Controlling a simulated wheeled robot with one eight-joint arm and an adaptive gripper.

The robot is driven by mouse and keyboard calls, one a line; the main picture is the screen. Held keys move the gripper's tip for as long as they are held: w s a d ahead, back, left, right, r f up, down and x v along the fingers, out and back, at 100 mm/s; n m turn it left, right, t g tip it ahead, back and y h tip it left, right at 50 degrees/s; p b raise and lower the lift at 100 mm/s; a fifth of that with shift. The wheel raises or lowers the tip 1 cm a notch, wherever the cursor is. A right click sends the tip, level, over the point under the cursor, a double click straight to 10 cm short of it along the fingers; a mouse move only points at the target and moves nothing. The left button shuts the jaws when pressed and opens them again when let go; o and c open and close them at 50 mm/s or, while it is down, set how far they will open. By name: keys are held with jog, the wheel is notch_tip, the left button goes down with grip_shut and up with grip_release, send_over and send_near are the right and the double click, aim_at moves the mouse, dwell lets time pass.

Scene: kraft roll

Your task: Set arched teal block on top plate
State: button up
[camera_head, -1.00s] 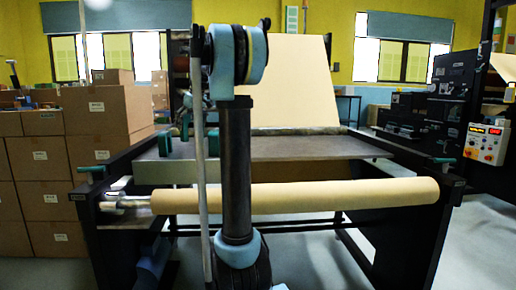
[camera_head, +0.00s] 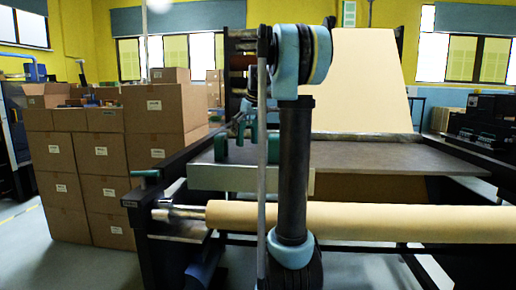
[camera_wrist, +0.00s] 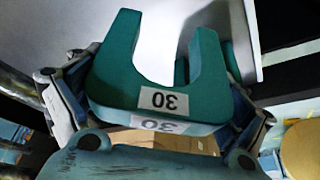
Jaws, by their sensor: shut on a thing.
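The arched teal block (camera_wrist: 130,75) is in my gripper (camera_wrist: 155,100) in the wrist view. It is a U shape with two legs pointing up in the picture and "30" labels on its closed end. My fingers are shut on it from both sides. In the head view my gripper (camera_head: 243,122) is small and partly hidden behind my arm, near the left end of the grey top plate (camera_head: 360,150). I cannot tell there whether the held block touches the plate.
A kraft paper roll (camera_head: 390,222) lies across the machine's front, below the plate. Stacked cartons (camera_head: 155,125) stand to the left. A teal-handled lever (camera_head: 145,174) sticks out at the machine's left corner. The plate's right part looks clear.

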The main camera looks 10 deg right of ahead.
jog(key=shift+a+f, duration=0.1)
jog(key=shift+f, duration=3.3)
jog(key=o, duration=0.8)
jog(key=shift+o, duration=0.2)
jog(key=v, duration=1.2)
jog(key=shift+s, duration=0.15)
